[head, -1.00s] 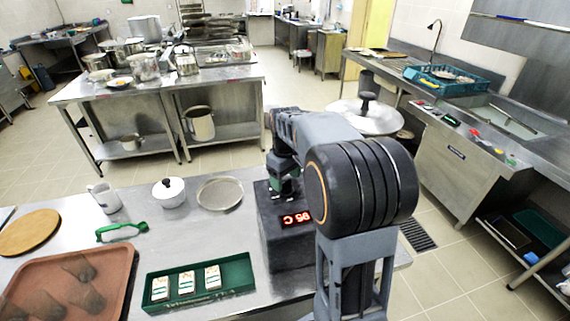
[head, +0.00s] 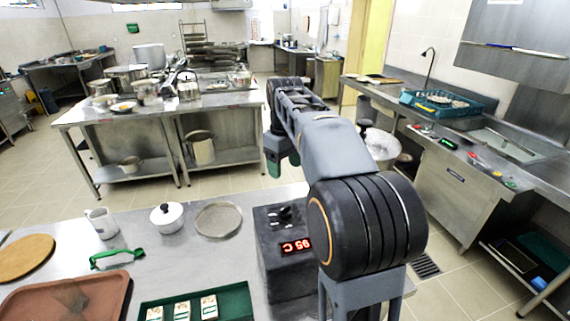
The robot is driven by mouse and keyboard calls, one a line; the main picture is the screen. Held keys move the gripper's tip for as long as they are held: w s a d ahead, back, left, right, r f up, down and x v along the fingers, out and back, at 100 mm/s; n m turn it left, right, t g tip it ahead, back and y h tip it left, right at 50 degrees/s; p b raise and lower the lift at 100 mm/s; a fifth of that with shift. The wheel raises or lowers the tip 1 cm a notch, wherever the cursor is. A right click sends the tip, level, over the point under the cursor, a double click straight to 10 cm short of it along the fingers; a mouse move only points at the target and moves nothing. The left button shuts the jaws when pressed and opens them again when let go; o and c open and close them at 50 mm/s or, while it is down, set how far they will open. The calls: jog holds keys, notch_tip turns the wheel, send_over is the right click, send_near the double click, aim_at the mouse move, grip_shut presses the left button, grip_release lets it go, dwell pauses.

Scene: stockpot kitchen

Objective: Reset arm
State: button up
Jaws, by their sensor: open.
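My gripper (head: 283,161) is raised in the head view, beyond the near counter's far edge and above the floor. Its green-tipped fingers point down, with a gap between them, and nothing shows in them. My arm reaches forward from the lower right and bends at the elbow. The dark heater box (head: 283,256) stands on the near counter below and nearer than the gripper. Small dark knobs show on its top, and its red display reads 95 C. My arm hides its right side.
The near counter (head: 190,255) holds a white lidded pot (head: 167,218), a round sieve (head: 219,220), a white jug (head: 102,223), a green-handled tool (head: 117,258), a wooden board (head: 24,259), a brown tray (head: 62,297) and a green box (head: 237,301). A metal vessel (head: 381,146) is partly hidden behind my arm.

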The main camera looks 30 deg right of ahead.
dwell(0.5)
notch_tip(320, 180, down, 6)
jog(key=s+a+m+t, duration=0.1)
jog(key=s+a+m, duration=0.1)
jog(key=m, duration=0.1)
jog(key=s+a+f+t, duration=0.1)
jog(key=s+a+f, duration=0.1)
jog(key=s, duration=0.5)
jog(key=s+a+f+t, duration=0.2)
jog(key=s+a+f, duration=0.1)
jog(key=s+a, duration=0.2)
jog(key=shift+s+a+f+m, duration=0.3)
jog(key=shift+s+f+m, duration=0.1)
jog(key=shift+s, duration=0.6)
